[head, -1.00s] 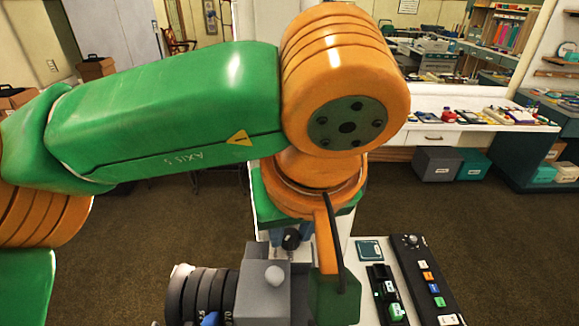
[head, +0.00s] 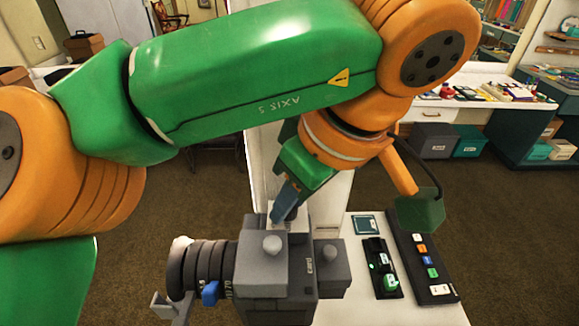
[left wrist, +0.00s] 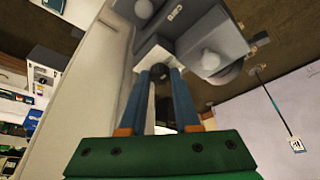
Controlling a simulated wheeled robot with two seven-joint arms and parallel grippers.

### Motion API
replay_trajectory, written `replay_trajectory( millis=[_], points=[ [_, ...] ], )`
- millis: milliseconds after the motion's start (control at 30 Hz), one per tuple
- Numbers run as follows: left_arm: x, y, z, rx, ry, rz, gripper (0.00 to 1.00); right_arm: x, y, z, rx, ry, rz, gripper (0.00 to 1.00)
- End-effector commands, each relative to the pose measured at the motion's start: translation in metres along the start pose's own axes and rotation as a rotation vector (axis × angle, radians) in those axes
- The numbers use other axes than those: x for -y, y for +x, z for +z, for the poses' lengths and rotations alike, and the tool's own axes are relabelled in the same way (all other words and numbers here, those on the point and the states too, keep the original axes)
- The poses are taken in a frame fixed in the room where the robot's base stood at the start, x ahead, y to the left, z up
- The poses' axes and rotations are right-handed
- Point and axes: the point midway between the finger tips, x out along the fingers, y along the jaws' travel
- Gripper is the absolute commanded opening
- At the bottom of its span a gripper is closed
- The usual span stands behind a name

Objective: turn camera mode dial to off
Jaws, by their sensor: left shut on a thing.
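The grey camera (head: 285,290) stands at the bottom centre of the head view, with its ringed dark lens (head: 205,268) pointing left. My left gripper (head: 281,214) reaches down to the far side of the camera's top. In the left wrist view, its two blue fingers (left wrist: 161,74) close around a small dark round knob (left wrist: 160,73) beside a pale block on the camera. This looks like the mode dial; its markings cannot be read. In the head view the fingers and camera top hide the knob. My right gripper is not in view.
A white table (head: 360,310) carries the camera. To its right are a black panel with coloured buttons (head: 422,262) and a small black holder with green pieces (head: 379,268). A white counter (head: 440,104) with small items stands farther back. Carpeted floor lies open between.

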Motion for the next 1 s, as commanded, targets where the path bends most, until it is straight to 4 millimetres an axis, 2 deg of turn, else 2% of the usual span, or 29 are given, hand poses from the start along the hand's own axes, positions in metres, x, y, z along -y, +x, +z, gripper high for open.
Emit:
replay_trajectory(
  millis=[400, 433, 500, 533, 1000],
  points=[
    [0.0000, 0.0001, 0.0006, 0.002, -0.004, -0.002, 0.00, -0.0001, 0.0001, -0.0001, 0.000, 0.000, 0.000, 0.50],
    [0.0000, 0.0001, 0.0006, 0.002, -0.004, -0.002, 0.36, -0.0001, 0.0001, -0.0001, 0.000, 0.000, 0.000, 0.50],
    [0.0000, 0.0001, 0.0005, 0.002, -0.004, -0.002, 0.55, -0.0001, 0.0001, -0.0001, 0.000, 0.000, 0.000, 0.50],
    [0.0000, 0.0001, 0.0005, 0.002, -0.004, -0.002, 0.61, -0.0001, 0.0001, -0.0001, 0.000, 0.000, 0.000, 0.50],
    [0.0001, 0.0001, 0.0004, 0.001, -0.003, -0.003, 0.61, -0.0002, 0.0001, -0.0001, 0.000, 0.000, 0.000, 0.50]
  ],
)
